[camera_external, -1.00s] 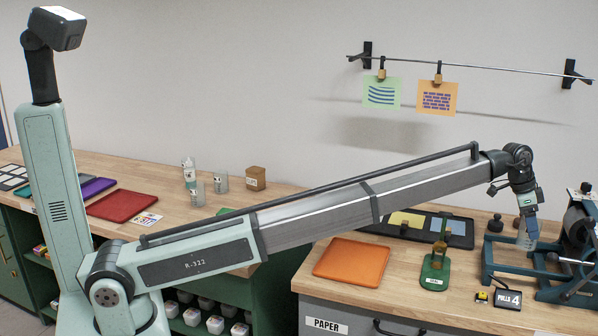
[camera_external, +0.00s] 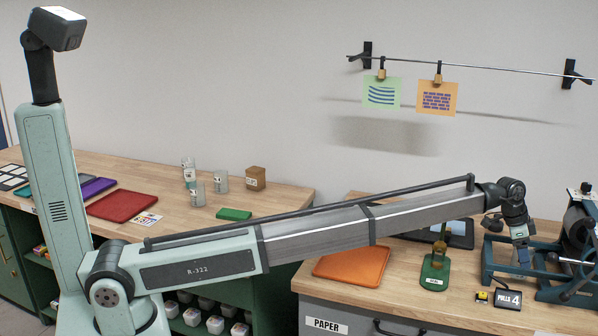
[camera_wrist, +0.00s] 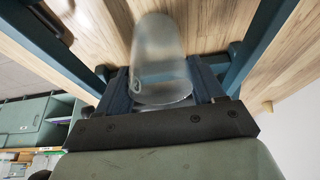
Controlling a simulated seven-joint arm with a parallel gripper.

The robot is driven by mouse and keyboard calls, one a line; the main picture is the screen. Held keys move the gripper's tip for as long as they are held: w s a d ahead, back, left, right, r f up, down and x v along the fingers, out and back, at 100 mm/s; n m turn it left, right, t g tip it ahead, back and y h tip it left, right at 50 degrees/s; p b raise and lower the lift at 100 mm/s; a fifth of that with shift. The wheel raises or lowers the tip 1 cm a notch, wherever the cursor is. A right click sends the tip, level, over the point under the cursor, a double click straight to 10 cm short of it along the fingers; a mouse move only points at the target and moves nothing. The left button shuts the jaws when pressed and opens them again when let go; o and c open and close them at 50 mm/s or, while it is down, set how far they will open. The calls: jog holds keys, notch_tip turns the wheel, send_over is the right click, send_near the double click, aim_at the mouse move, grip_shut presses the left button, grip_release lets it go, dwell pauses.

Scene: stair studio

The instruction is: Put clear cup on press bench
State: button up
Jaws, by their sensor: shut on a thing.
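A clear cup (camera_wrist: 160,60) fills the middle of the wrist view, between the two dark fingers of my gripper (camera_wrist: 163,88). My gripper is shut on it. In the external view my gripper (camera_external: 520,242) points down over the right-hand wooden bench (camera_external: 455,290), the press bench, just left of the press roller. The cup (camera_external: 522,258) shows only faintly below the fingers, low inside the blue press frame. I cannot tell whether it touches the bench top.
The blue press (camera_external: 575,235) with its roller is close at the right. A green stand (camera_external: 434,272), an orange tray (camera_external: 352,262) and a counter marked PULLS 4 (camera_external: 508,299) are nearby. Other clear cups (camera_external: 197,193) stand on the left bench.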

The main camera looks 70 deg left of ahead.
jog(key=shift+f, duration=0.15)
jog(key=o, duration=1.1)
jog(key=v, duration=1.2)
jog(key=shift+r, duration=0.2)
